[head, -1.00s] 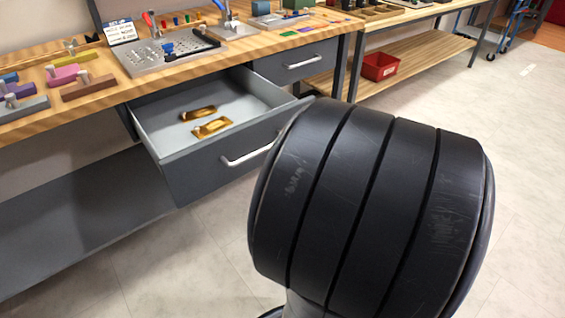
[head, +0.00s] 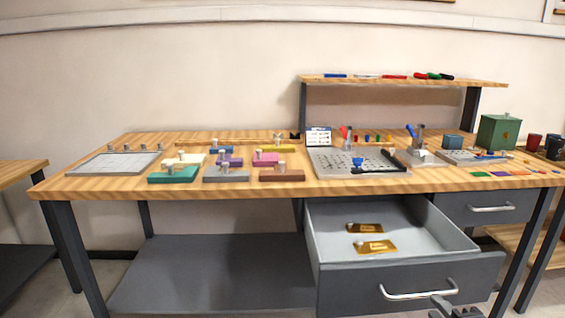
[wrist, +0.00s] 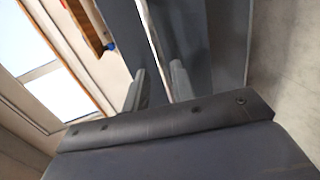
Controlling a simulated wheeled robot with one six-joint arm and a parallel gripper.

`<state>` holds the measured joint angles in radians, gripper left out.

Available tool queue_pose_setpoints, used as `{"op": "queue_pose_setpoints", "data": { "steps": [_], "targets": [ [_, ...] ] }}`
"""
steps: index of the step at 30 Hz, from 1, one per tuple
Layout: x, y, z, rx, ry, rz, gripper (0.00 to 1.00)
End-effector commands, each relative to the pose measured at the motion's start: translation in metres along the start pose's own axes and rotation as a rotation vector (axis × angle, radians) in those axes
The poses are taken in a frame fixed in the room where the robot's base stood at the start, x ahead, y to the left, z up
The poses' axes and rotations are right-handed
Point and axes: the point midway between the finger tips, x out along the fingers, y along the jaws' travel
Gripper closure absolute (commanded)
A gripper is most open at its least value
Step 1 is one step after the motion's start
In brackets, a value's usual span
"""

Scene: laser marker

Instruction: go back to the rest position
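My gripper (wrist: 158,78) shows in the wrist view with its two grey fingers apart and nothing seen between them. Dark grey surfaces lie beyond the fingertips. In the head view, a small dark part at the bottom edge, in front of the drawer, looks like my gripper (head: 456,308), mostly cut off by the frame. The grey drawer (head: 410,272) under the workbench (head: 120,186) is pulled open. Two brass-coloured plates lie in it, one farther back (head: 364,228) and one nearer (head: 375,247). My gripper appears apart from the drawer handle (head: 418,292).
Coloured blocks, a perforated plate (head: 340,168) and a green box (head: 499,132) stand on the bench. A raised shelf (head: 400,80) holds markers. A second drawer (head: 490,207) at right is shut. The lower shelf (head: 210,275) is bare.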

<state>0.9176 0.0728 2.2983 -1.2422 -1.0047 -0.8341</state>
Motion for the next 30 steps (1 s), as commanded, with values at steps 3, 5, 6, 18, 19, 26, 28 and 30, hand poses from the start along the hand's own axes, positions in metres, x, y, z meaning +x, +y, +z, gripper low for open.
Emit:
{"op": "queue_pose_setpoints", "data": {
  "steps": [3,5,6,18,19,26,28,30],
  "targets": [
    [0.016,-0.002,-0.001,0.000,0.005,0.000,0.76],
    [0.024,-0.002,-0.001,0.000,0.004,0.000,0.76],
    [0.029,-0.002,-0.001,0.000,0.004,0.000,0.76],
    [0.060,0.000,0.000,0.001,0.000,0.000,0.76],
    [0.061,0.000,0.000,0.001,0.000,0.000,0.76],
    [0.061,0.000,0.000,0.001,0.000,0.000,0.76],
    [0.061,0.000,0.000,0.001,0.000,0.000,0.76],
    [0.061,0.002,-0.001,0.001,0.000,0.002,0.76]
  ]
}}
